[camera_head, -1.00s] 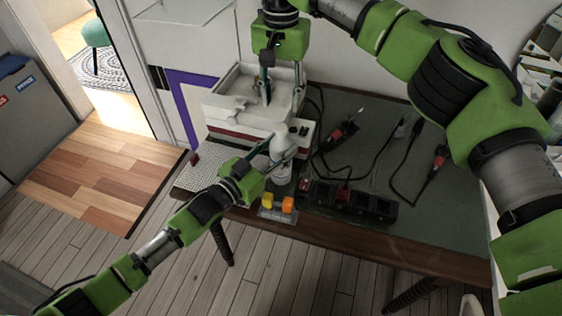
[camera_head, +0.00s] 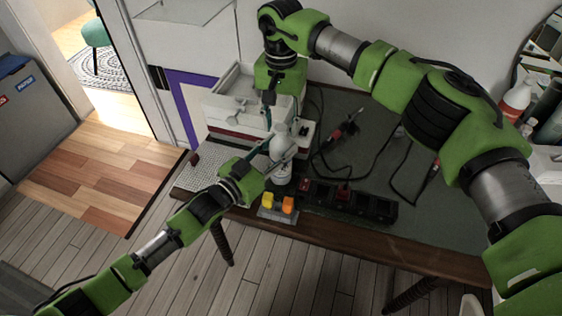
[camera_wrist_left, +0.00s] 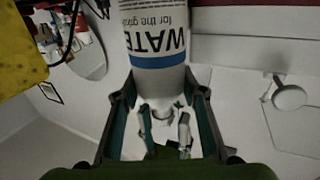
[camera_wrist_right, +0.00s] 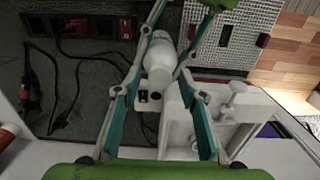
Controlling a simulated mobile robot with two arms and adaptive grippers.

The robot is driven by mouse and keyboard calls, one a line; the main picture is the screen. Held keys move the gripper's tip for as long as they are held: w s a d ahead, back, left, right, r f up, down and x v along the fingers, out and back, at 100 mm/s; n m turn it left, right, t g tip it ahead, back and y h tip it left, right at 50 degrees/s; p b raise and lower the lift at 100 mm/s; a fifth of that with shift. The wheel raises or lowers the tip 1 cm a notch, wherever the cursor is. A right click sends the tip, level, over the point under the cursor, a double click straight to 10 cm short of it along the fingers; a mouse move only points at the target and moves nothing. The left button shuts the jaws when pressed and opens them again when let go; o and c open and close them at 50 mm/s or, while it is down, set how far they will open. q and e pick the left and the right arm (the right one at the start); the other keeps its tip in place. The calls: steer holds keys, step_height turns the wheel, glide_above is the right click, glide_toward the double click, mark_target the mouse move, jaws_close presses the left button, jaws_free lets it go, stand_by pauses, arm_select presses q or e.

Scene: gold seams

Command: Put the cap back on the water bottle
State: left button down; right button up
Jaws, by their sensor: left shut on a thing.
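The white water bottle (camera_head: 281,165) stands upright at the table's front edge. My left gripper (camera_head: 270,160) is shut around it. In the left wrist view the bottle (camera_wrist_left: 158,30) appears upside down, with its lettering and blue band between the fingers. My right gripper (camera_head: 268,122) hangs fingers down, just behind and above the bottle top. In the right wrist view its fingers (camera_wrist_right: 167,92) are apart, with nothing seen between the pads, and the bottle (camera_wrist_right: 158,62) shows beyond them. I cannot make out the cap or whether one sits on the bottle.
A white box-shaped device (camera_head: 225,105) with a knob stands behind the bottle. A small holder with yellow (camera_head: 267,200) and orange (camera_head: 288,204) blocks is at the front edge. A dark power strip (camera_head: 350,200) and cables lie to the right. The green tabletop (camera_head: 430,220) is clear at front right.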

jaws_close()
